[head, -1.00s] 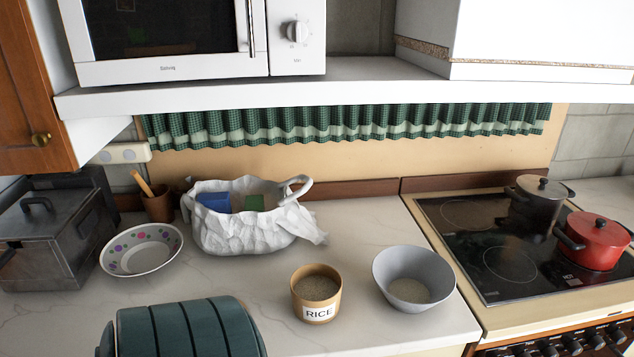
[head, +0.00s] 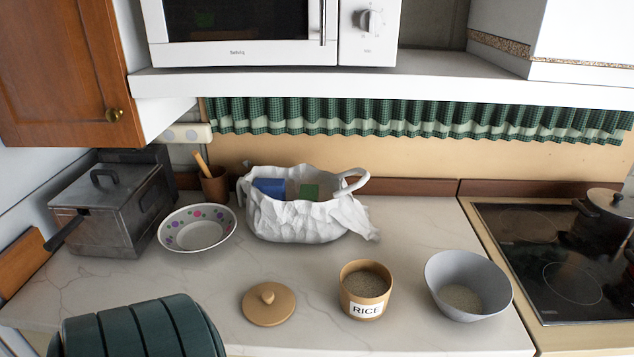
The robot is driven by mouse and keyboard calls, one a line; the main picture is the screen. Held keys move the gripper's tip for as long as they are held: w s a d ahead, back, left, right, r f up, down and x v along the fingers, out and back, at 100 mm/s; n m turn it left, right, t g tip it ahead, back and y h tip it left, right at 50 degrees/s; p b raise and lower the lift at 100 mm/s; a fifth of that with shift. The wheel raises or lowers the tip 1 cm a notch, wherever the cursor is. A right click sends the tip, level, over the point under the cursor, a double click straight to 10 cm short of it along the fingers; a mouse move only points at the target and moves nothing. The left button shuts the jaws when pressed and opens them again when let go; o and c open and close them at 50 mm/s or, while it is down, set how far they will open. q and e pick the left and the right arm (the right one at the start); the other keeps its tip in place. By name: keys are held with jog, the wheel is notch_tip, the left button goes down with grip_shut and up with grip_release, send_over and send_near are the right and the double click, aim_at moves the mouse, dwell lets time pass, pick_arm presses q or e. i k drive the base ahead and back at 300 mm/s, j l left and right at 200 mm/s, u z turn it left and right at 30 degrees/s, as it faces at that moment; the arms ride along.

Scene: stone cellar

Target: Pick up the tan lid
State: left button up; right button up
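The tan lid (head: 269,305) is round with a small knob on top. It lies knob up on the white marbled counter (head: 225,282), left of the tan rice jar (head: 364,292). The jar is open, labelled RICE and holds grain. No gripper shows in the head view. A dark green banded shape (head: 140,330) at the bottom left stands to the left of the lid, apart from it.
A grey bowl (head: 467,287) with grain stands right of the jar. Behind are a cloth-lined basket (head: 300,220), a dotted bowl (head: 197,230) and a metal fryer (head: 112,212). A stove (head: 545,260) is at right. A shelf (head: 400,88) overhangs the back.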

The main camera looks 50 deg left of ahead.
aim_at(267, 304)
jog(key=u, duration=1.15)
jog(key=i+j, duration=0.25)
jog(key=i, duration=0.25)
